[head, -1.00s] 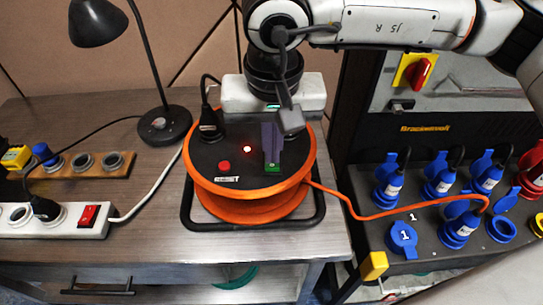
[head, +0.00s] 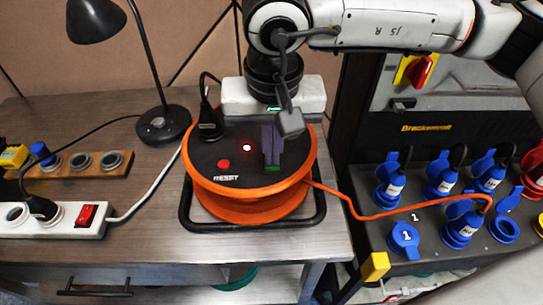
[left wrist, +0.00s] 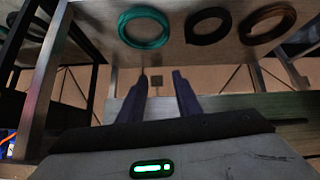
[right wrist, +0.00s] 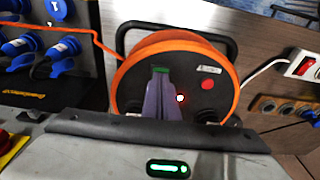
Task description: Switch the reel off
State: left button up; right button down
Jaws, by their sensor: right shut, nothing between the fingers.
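The orange cable reel (head: 250,206) stands on the metal table, with a black round top. My left gripper (left wrist: 157,80) is open and empty, away from the reel.
A black plug (head: 208,122) sits in the reel's top, near the lamp base (head: 160,125). A white power strip (head: 70,222) with a red switch lies left. Blue sockets and plugs (head: 440,185) fill the panel at right. Coiled rings (left wrist: 145,27) show in the left wrist view.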

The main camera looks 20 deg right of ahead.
jog(key=shift+f, duration=0.1)
notch_tip(320, 180, up, 7)
jog(key=p, duration=0.3)
dwell(0.6)
dwell(0.4)
